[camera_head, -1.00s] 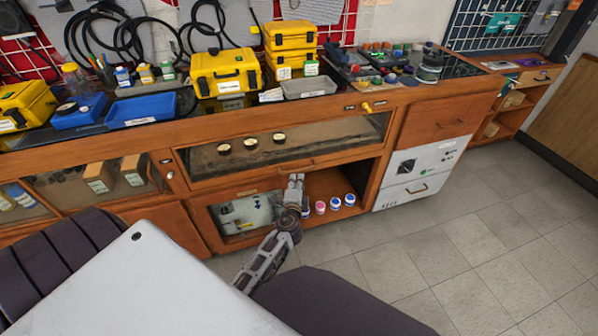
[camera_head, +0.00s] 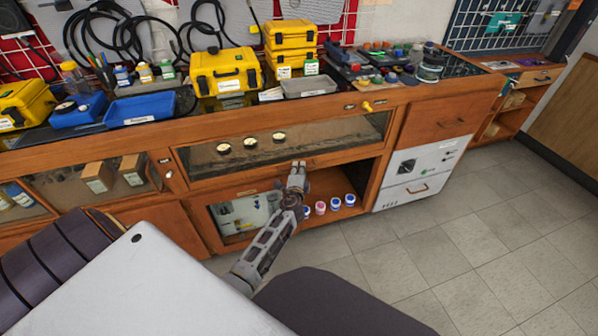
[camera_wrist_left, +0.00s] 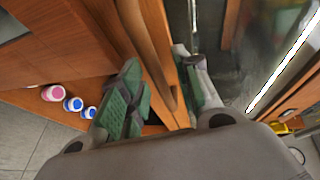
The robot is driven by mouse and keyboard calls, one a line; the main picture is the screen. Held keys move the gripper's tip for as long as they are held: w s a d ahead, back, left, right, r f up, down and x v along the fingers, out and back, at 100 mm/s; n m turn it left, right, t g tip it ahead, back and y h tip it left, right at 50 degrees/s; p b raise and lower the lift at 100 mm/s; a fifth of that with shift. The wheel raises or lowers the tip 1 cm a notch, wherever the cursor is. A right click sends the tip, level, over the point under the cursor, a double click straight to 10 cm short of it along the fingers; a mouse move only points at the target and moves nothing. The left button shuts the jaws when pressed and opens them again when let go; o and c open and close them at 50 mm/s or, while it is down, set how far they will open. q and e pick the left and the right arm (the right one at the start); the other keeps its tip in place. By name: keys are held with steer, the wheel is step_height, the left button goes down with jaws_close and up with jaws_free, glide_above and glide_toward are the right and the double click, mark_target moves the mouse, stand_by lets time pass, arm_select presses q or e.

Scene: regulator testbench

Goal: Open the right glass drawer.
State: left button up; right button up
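The right glass drawer (camera_head: 345,135) is the wide wood-framed glass front in the middle of the bench. Three round gauges (camera_head: 251,144) show behind its glass, and it looks closed. Its wooden handle (camera_head: 312,163) is on the lower rail, partly hidden by my left gripper (camera_head: 298,166). In the left wrist view, my left gripper (camera_wrist_left: 158,70) has its fingers apart, one on each side of a long wooden bar (camera_wrist_left: 152,32) that looks like the handle. I cannot tell whether the fingers touch it. My right gripper is not in view.
Below the drawer is an open compartment with several small jars (camera_head: 335,204), also in the left wrist view (camera_wrist_left: 73,104). A white panel unit (camera_head: 420,170) stands to the right. Yellow cases (camera_head: 226,72) and trays crowd the benchtop. The floor at right is clear.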

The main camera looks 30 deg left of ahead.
arm_select(q)
steer(key=shift+w+a, duration=0.1)
steer(key=shift+w, duration=0.1)
jaws_close()
stand_by(0.4)
